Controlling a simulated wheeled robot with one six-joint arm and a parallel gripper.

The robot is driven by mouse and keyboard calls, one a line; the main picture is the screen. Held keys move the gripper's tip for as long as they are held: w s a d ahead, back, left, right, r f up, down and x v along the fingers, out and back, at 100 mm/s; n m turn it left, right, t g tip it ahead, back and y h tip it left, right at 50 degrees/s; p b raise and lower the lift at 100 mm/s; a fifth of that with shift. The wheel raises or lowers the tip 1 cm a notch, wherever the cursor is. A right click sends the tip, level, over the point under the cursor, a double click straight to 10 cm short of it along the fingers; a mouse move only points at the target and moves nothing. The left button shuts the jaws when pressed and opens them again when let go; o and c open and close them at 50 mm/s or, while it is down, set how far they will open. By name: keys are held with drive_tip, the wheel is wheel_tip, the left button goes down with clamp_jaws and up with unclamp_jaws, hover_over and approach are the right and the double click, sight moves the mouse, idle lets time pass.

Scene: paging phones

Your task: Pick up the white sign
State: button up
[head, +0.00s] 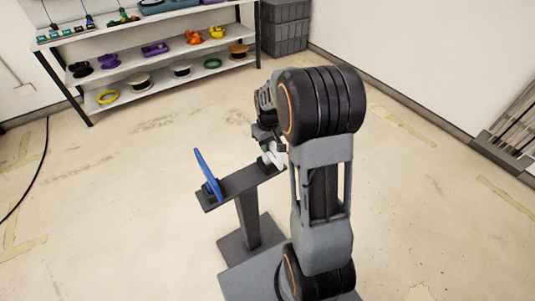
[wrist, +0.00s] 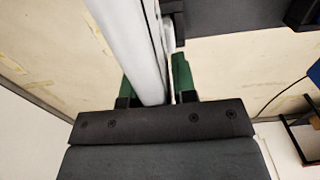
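The white sign (wrist: 135,45) runs up between my fingers in the wrist view, seen close and at a steep angle. In the head view a small white part of it (head: 271,154) shows at the far right end of the dark stand, partly hidden by my arm. My gripper (wrist: 157,88) has its green-padded fingers on either side of the sign. The left pad lies against or just behind the sign's edge. A thin light gap shows by the right pad, so the fingers look open around it.
A blue sign (head: 207,173) leans upright on the left end of the dark stand (head: 240,184). A shelf rack (head: 150,60) with colourful items stands at the back left, beside grey crates (head: 285,27). The floor left of the stand is mostly clear.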

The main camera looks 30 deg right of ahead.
clamp_jaws()
idle(0.3)
